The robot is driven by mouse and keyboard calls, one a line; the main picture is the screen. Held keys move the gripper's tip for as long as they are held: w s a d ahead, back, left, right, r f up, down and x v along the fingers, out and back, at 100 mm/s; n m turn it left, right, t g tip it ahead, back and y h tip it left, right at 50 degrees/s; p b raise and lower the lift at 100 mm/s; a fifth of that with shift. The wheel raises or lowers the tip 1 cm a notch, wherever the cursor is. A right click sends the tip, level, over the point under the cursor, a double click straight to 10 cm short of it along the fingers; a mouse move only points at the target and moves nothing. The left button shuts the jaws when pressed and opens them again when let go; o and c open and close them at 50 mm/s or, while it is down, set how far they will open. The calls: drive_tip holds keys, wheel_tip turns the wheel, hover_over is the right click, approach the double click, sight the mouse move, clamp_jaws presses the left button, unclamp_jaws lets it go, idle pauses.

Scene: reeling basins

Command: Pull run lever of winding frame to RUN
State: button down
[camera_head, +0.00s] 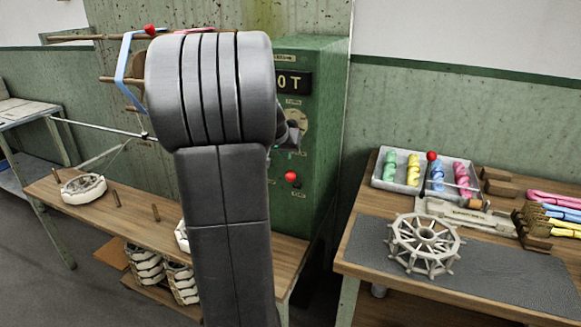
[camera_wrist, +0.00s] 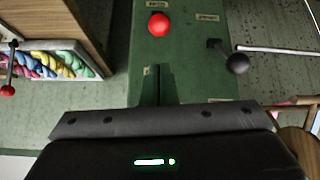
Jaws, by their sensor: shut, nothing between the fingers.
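The winding frame's green cabinet (camera_head: 320,85) stands behind my arm, which covers much of it in the head view. A red ball knob (camera_head: 291,177) sits low on its face; a red ball (camera_wrist: 158,24) also shows in the wrist view. There, a black ball knob (camera_wrist: 237,64) on a short dark arm sits to the right. The small labels are unreadable, so I cannot tell which knob is the run lever. My gripper (camera_wrist: 158,72) is shut and empty in front of the cabinet, apart from both knobs. In the head view, my arm mostly hides it.
The right bench (camera_head: 352,235) holds a tray of coloured skeins (camera_head: 401,186), a spoked reel (camera_head: 426,243) and a small red-knobbed lever (camera_head: 432,156). The left bench (camera_head: 95,222) carries a white basin (camera_head: 83,189) and wooden pegs. A blue frame (camera_head: 124,70) stands left of my arm.

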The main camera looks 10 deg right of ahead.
drive_tip(key=x, duration=1)
drive_tip(key=shift+s+f+b, duration=0.1)
drive_tip(key=shift+f+b, duration=0.15)
drive_tip(key=shift+b, duration=0.3)
